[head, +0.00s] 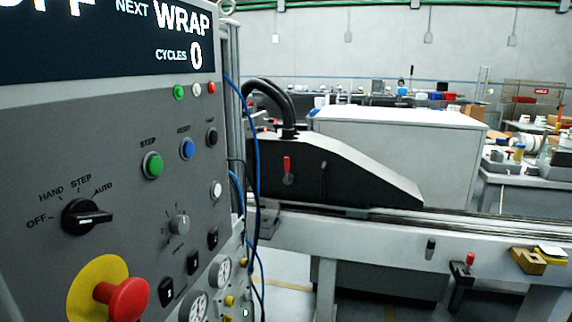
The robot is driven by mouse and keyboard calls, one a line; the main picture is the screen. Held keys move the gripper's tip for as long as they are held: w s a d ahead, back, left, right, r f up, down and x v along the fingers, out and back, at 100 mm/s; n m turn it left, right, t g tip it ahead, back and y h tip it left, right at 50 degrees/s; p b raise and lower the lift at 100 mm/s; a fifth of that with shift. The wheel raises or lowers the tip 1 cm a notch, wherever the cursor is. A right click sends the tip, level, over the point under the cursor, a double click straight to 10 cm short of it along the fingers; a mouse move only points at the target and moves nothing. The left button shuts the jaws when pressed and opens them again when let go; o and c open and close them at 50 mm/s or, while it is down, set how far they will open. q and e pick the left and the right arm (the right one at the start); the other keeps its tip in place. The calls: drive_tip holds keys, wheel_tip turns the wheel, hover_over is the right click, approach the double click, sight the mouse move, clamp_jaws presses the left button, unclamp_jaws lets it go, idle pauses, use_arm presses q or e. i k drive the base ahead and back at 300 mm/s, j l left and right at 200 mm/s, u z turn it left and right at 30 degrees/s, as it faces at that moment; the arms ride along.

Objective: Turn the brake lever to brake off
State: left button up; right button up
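A small upright lever with a red handle (287,165) is on the side of the black sloped machine housing (340,172), in the middle of the head view. A second red-topped lever (469,260) stands on a black bracket at the front of the grey machine bed, lower right. No brake label is readable, so I cannot tell which of them is the brake lever. Neither of my grippers is in view.
A grey control panel (120,200) fills the left, with a black selector knob (85,217), push buttons and a red emergency stop (128,299). Its display (100,40) reads WRAP and CYCLES 0. Blue cables hang along its edge. A yellow block (528,260) sits right.

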sight(288, 177)
drive_tip(key=i, duration=0.25)
drive_tip(key=i+l+z, duration=0.1)
drive_tip(key=i+l, duration=0.25)
drive_tip(key=l, duration=0.2)
drive_tip(key=i+l+z, duration=0.15)
drive_tip(key=i+l, duration=0.2)
drive_tip(key=l, duration=0.15)
